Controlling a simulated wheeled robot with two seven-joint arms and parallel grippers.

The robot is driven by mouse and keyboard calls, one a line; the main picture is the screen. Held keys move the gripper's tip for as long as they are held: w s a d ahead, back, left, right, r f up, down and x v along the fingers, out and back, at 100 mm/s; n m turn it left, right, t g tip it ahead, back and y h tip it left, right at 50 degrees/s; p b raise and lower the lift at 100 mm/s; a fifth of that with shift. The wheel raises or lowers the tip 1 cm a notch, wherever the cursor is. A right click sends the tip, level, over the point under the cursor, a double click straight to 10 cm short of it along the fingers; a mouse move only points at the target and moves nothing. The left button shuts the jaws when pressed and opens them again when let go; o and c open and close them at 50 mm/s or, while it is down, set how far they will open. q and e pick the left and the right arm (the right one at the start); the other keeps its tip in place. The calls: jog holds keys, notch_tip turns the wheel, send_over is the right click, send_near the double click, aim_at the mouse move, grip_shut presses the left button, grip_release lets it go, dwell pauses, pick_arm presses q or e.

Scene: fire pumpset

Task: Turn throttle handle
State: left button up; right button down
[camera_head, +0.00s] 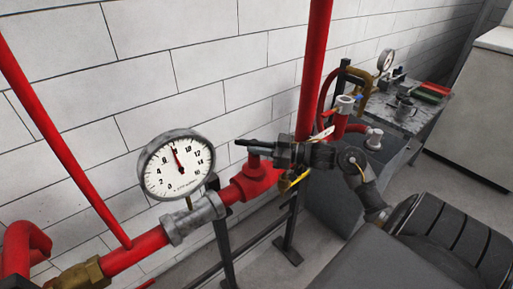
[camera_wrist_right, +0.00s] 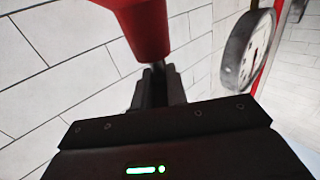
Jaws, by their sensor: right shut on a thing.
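My right gripper (camera_head: 247,143) reaches in from the right in the head view. Its fingers are shut at the top of the short stem rising from the red pipe fitting (camera_head: 259,178). The throttle handle there is mostly hidden by the fingers. In the right wrist view, the red fitting (camera_wrist_right: 146,28) hangs at the top, and a thin metal stem (camera_wrist_right: 158,66) runs from it to between the fingers of my right gripper (camera_wrist_right: 158,88). My left gripper is not in view.
A round pressure gauge (camera_head: 177,166) stands on the pipe left of my gripper. A red vertical pipe (camera_head: 314,65) rises behind the gripper. A yellow lever (camera_head: 293,181) sits just below it. A bench (camera_head: 414,118) with tools stands at the back right. A white tiled wall (camera_head: 200,45) lies behind.

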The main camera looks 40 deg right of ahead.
jog(key=n+g+y, duration=0.1)
jog(key=n+g+y+b, duration=0.1)
jog(key=shift+w+d+f+g+y, duration=0.2)
jog(key=shift+g+y, duration=0.1)
jog(key=shift+y, duration=0.1)
jog(key=shift+r+n+g+y+b, duration=0.15)
jog(key=shift+n+g+y+b, duration=0.95)
jog(key=shift+n+g+b, duration=0.35)
jog(key=c, duration=1.4)
grip_release()
